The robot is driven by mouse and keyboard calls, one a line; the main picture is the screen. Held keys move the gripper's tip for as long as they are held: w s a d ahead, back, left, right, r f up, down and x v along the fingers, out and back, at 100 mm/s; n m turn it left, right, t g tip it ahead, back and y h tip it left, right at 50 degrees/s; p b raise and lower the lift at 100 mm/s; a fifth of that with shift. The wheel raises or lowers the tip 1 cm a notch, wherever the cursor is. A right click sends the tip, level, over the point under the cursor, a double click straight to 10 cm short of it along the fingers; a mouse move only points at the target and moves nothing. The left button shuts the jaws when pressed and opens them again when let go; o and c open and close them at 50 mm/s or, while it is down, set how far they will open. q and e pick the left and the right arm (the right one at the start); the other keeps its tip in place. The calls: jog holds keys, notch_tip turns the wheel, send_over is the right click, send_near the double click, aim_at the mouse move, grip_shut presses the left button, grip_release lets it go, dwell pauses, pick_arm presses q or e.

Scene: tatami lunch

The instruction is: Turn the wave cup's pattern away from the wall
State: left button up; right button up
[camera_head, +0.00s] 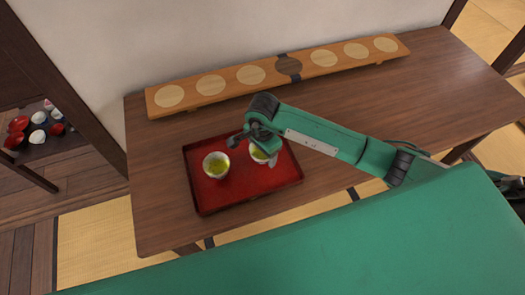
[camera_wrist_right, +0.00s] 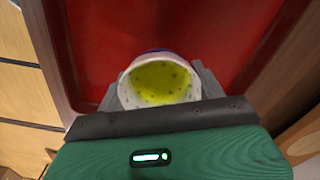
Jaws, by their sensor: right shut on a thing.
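Two pale cups of green tea stand on a red tray (camera_head: 204,200). The left cup (camera_head: 216,168) stands free. My right gripper (camera_head: 257,144) is over the right cup (camera_head: 262,157) and partly hides it. In the right wrist view my right gripper (camera_wrist_right: 158,88) is shut on that cup (camera_wrist_right: 126,92), one finger on each side. Its white inside has small dark specks, and a strip of blue shows beyond its far rim. Its outer pattern is otherwise hidden, so I cannot tell if it is the wave cup. My left gripper is not in view.
A long wooden board (camera_head: 222,85) with several round pale spots and one dark one lies along the wall (camera_head: 230,30). The brown table (camera_head: 440,85) is clear at right. Bowls and cups (camera_head: 38,118) sit on a low shelf at far left.

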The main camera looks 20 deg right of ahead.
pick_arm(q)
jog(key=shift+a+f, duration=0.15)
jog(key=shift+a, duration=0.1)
pick_arm(e)
jog(key=shift+f, duration=0.15)
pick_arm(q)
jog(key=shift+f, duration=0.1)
pick_arm(e)
jog(key=shift+f, duration=0.1)
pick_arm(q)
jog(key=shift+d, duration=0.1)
pick_arm(e)
jog(key=o, duration=1.1)
jog(key=shift+o, duration=0.2)
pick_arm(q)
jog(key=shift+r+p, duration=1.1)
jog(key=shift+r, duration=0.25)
pick_arm(e)
jog(key=shift+r, duration=2.5)
